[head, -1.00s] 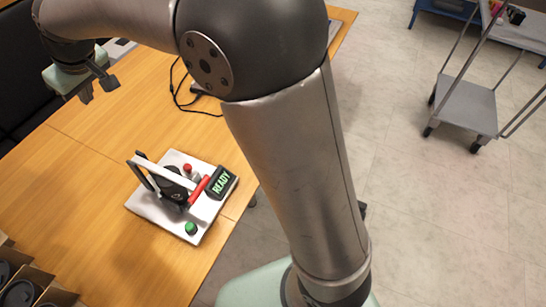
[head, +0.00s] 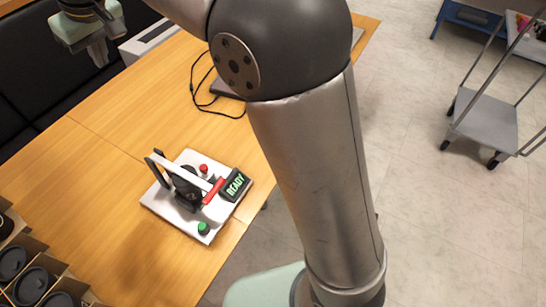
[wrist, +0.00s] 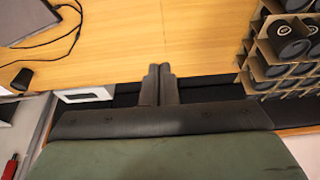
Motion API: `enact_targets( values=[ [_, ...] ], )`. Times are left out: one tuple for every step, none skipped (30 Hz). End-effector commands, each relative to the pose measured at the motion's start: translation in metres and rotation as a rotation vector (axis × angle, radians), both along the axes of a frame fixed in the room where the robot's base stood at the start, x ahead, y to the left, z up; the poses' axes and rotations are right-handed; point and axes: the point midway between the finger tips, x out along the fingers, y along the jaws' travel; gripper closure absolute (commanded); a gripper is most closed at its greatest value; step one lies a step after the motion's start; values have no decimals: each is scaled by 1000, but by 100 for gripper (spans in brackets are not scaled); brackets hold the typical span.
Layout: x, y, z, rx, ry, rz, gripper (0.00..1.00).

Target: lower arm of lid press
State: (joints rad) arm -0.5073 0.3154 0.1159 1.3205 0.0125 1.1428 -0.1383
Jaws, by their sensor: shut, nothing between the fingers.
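The lid press stands on a white base plate (head: 212,221) on the wooden table in the head view. Its pale lever arm (head: 180,168) slants across the top, with a red handle (head: 213,190) toward the lower right. A dark round part sits under the arm. My gripper (head: 98,52) is at the upper left of the head view, well apart from the press and empty. In the wrist view its two dark fingers (wrist: 160,84) are together. I cannot make out the press in the wrist view.
A display reading READY (head: 236,184), a red button (head: 203,168) and a green button (head: 204,228) sit on the base. Cardboard boxes (head: 60,270) hold dark lidded cups at lower left. A black cable (head: 196,97) lies behind. The wood between is clear.

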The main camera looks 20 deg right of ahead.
Motion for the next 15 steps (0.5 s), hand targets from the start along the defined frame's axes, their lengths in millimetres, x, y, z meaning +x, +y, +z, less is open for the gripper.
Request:
enact_targets(
  values=[
    [-2,-11,-4,-5,5,-17,100],
    [-3,-16,-6,-8,8,-26,100],
    [-4,-23,-10,-13,12,-38,100],
    [-5,-29,-12,-15,14,-47,100],
    [-7,-35,-14,-18,18,-56,100],
    [-8,-42,-18,-22,23,-69,100],
    [-10,-47,-20,-25,27,-77,100],
    [-11,-52,-22,-28,30,-86,100],
    [-13,-59,-26,-32,34,-98,100],
    [-15,-65,-28,-35,38,-106,100],
    [-17,-70,-30,-38,41,-116,100],
    [-19,-77,-34,-41,46,-126,100],
    [-21,-81,-36,-44,49,-135,100],
    [-23,-87,-39,-46,53,-143,100],
    [-26,-94,-42,-49,57,-155,100]
  ],
)
